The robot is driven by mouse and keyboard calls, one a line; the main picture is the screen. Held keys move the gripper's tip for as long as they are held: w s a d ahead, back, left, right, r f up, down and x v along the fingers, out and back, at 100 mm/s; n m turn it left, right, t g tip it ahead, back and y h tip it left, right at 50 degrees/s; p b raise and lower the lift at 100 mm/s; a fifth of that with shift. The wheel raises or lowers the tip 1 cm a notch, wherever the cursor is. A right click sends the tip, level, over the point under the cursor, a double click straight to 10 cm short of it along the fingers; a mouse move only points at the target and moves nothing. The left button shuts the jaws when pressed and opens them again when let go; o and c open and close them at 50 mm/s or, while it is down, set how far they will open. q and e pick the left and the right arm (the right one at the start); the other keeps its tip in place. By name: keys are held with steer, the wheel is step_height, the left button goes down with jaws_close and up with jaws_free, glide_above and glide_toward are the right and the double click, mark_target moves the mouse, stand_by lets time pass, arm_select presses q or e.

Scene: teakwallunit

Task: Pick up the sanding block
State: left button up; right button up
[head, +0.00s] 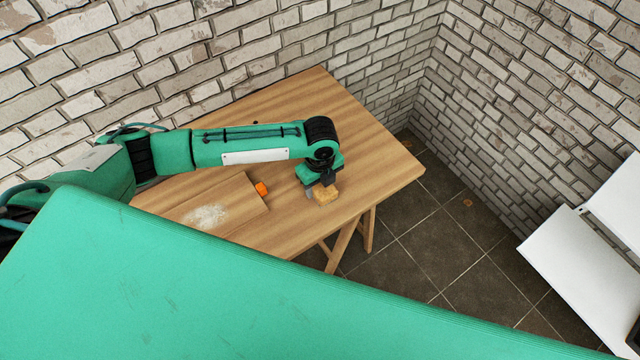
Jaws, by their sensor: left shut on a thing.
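A small tan sanding block (326,195) is at my left gripper (318,191), above the right part of the wooden table. The left gripper points down and is shut on the block. I cannot tell whether the block touches the tabletop or is just above it. My left arm reaches in from the left over the table. My right gripper is not in view.
The wooden table (365,150) stands against brick walls. A wooden board (235,200) with a pale dusty patch (206,217) lies on it, with a small orange object (262,189) at its edge. White panels (580,280) stand at the right, past dark floor tiles.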

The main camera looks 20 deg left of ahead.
arm_select(q)
steer(key=shift+r, duration=0.15)
step_height(320, 180, up, 20)
steer(key=b, duration=0.2)
steer(key=shift+b, duration=0.35)
